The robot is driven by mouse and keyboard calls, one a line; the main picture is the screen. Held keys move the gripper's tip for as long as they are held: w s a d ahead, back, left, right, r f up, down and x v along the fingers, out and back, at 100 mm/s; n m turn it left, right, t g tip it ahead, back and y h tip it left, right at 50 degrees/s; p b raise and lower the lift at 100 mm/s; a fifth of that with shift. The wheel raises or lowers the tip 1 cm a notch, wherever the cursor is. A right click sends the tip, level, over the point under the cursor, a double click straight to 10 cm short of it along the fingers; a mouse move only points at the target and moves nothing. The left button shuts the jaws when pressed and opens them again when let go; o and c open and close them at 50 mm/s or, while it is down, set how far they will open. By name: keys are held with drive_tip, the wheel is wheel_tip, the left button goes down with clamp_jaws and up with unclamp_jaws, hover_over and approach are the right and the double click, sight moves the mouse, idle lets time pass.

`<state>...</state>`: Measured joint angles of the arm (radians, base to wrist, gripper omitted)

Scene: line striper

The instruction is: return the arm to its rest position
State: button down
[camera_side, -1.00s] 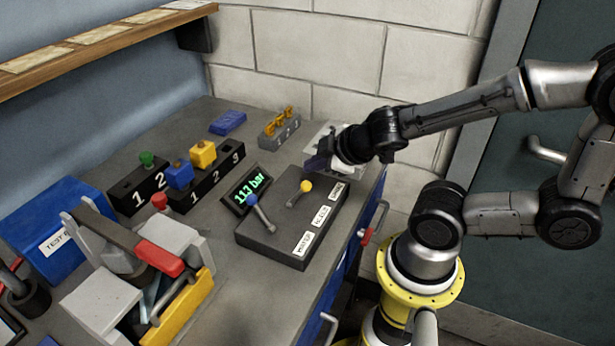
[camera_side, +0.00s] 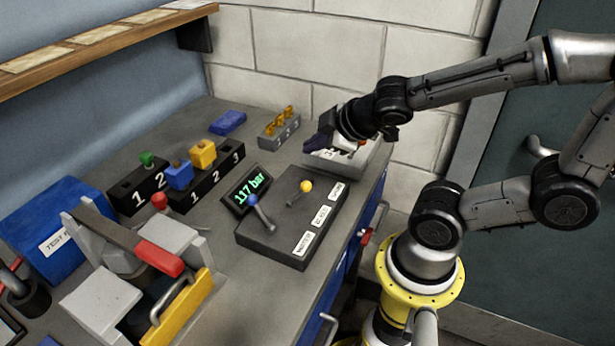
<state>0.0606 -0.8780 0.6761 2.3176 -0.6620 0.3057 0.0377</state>
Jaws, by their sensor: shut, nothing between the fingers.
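My gripper (camera_side: 318,142) is over the far right part of the bench, beyond the control box. It is shut and empty, with its dark fingers pointing down and left. It hangs just above or in front of a light grey tray (camera_side: 345,160) and hides part of it. I cannot tell from this view how far the fingers are from the tray. My arm reaches in from the right.
A control box (camera_side: 283,232) with a blue lever (camera_side: 252,200), a yellow knob (camera_side: 306,186) and a display (camera_side: 248,190) reading 117 bar stands mid-bench. Numbered black blocks (camera_side: 222,172) hold coloured pieces. A grey holder (camera_side: 279,130) with amber pieces stands behind. A shelf (camera_side: 100,45) overhangs the left.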

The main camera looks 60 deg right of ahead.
idle(0.4)
drive_tip(key=s+a+r+m+g+y, duration=0.1)
drive_tip(key=s+a+r+m, duration=0.1)
drive_tip(key=s, duration=0.3)
drive_tip(key=s+a+r+m+g+y, duration=0.1)
drive_tip(key=s+a+r+m+g, duration=0.1)
drive_tip(key=s+a+m, duration=0.1)
drive_tip(key=shift+s+a+r+y, duration=0.3)
drive_tip(key=shift+s+a+y, duration=0.1)
drive_tip(key=shift+s, duration=0.5)
